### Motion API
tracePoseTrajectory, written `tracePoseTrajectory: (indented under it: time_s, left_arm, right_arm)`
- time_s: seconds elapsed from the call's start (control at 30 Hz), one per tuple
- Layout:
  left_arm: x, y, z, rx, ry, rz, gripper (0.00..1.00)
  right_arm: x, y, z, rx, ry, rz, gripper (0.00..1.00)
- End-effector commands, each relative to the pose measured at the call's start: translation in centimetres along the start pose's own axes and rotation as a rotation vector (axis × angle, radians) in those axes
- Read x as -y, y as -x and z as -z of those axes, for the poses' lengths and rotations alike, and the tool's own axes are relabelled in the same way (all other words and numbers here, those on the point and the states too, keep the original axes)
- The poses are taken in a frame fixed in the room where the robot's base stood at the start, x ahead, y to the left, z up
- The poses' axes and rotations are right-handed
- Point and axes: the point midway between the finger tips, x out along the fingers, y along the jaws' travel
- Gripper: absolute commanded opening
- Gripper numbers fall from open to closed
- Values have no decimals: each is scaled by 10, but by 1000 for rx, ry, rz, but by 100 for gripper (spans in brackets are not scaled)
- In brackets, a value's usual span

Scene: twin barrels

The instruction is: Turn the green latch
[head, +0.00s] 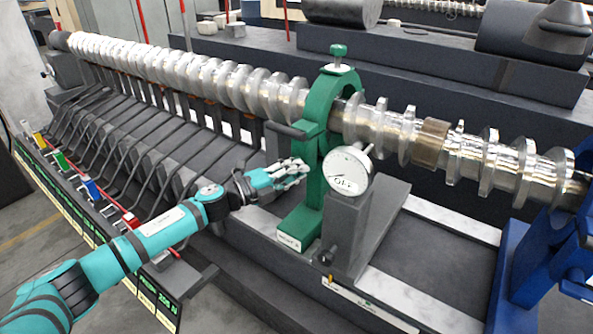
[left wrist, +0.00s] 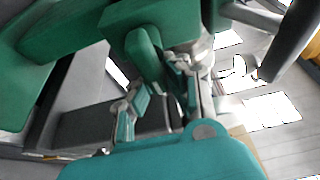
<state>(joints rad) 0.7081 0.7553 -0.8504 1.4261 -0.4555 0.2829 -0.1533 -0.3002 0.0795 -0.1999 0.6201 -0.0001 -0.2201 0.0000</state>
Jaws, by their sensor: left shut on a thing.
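The green clamp stand (head: 315,185) rises around the shiny screw shaft (head: 380,128), with a green knob (head: 338,52) on top. In the left wrist view, the green latch (left wrist: 146,52) is a short block coming down to the fingertips of my left gripper (left wrist: 160,88). The fingers are closed on it, though their exact contact is partly hidden. My right gripper is not in view.
A white dial gauge (head: 348,171) on a grey block stands just right of the stand. A blue support (head: 535,250) is at the far right. Several dark levers (head: 150,150) line the left side. The floor at lower left is open.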

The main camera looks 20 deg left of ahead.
Motion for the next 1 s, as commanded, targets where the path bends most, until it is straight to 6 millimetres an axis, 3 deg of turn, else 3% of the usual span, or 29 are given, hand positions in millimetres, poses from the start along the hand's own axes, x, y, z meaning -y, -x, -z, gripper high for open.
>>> tracePoseTrajectory:
  time_s: [0.03,0.27,0.3,0.47,0.77,0.87,1.0]
  left_arm:
    - [-8,1,2,-3,5,-12,0]
    - [-8,1,2,-4,6,-12,0]
    - [-8,1,2,-4,6,-12,17]
    - [-6,1,2,-3,5,-9,38]
    - [-3,2,1,-2,3,-4,38]
    - [-4,11,1,-2,3,-5,38]
    - [-5,37,1,-1,2,-8,38]
  right_arm:
    - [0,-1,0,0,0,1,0]
    - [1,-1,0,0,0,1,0]
    - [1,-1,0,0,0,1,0]
    - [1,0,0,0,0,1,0]
    - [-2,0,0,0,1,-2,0]
    - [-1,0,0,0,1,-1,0]
    - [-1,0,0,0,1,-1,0]
